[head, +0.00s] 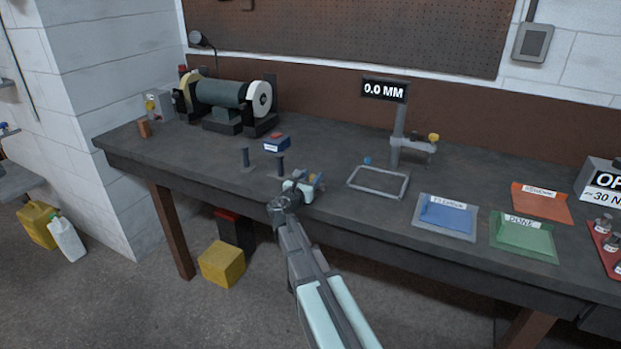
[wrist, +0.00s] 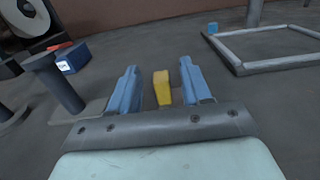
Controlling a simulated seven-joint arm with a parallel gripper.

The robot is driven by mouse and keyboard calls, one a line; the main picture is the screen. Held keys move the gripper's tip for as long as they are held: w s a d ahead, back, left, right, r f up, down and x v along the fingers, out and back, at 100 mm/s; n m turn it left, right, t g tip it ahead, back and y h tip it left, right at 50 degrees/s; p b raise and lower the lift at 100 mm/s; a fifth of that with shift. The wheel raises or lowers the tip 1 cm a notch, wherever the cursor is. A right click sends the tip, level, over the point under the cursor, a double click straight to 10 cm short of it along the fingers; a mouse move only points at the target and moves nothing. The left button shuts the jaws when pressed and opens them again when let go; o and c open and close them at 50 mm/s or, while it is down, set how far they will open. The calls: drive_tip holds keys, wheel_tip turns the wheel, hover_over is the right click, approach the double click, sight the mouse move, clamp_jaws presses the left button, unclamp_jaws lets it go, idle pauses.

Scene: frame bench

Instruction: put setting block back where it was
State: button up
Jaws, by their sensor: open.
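My gripper (head: 309,181) is over the front of the bench, to the right of two dark posts. In the wrist view my gripper's two blue fingers (wrist: 160,72) are apart, with a small upright yellow block (wrist: 162,88) between them and a gap on each side. No label shows on it, so I cannot tell for sure whether it is the setting block. A small blue cube (head: 367,160) lies by the back left of a grey rectangular frame (head: 351,182); it also shows in the wrist view (wrist: 212,28).
The dark posts (head: 281,166) and a blue box with a red top (head: 277,143) stand left of my gripper. A gauge stand (head: 398,135) reads 0.0 MM. Blue (head: 445,218), green (head: 523,238) and orange (head: 541,205) trays lie right. A bench grinder (head: 222,97) is back left.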

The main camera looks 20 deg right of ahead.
drive_tip(key=shift+s+d+f, duration=0.1)
drive_tip(key=shift+s+f, duration=0.1)
drive_tip(key=shift+f, duration=0.5)
drive_tip(key=r+v, duration=0.1)
drive_tip(key=v, duration=1.2)
drive_tip(key=s+a+f+m+g+y, duration=0.2)
drive_tip(key=s+f+m+g+y, duration=0.15)
drive_tip(key=s+f+m, duration=0.4)
drive_tip(key=s+a+f+m+g+y, duration=0.2)
drive_tip(key=s+f+m+g, duration=0.25)
drive_tip(key=f+m, duration=0.55)
drive_tip(key=s+a+f+m+g+y, duration=0.2)
drive_tip(key=s+f+m+g+y, duration=0.3)
drive_tip(key=f, duration=0.7)
drive_tip(key=s+f+m+g, duration=0.1)
drive_tip(key=s+f+g, duration=0.1)
drive_tip(key=s+f, duration=0.5)
drive_tip(key=s+f+m+g+y, duration=0.1)
drive_tip(key=s+f, duration=0.6)
drive_tip(key=s, duration=0.8)
drive_tip(key=s+f+m+g+y, duration=0.1)
drive_tip(key=s+f+m+g, duration=0.1)
drive_tip(key=s+f, duration=0.5)
drive_tip(key=s+g, duration=0.1)
drive_tip(key=s, duration=0.3)
drive_tip(key=shift+d+f+g, duration=0.2)
drive_tip(key=shift+d+g, duration=0.1)
drive_tip(key=shift+d, duration=0.05)
drive_tip(key=shift+s+m, duration=0.1)
drive_tip(key=shift+m, duration=0.15)
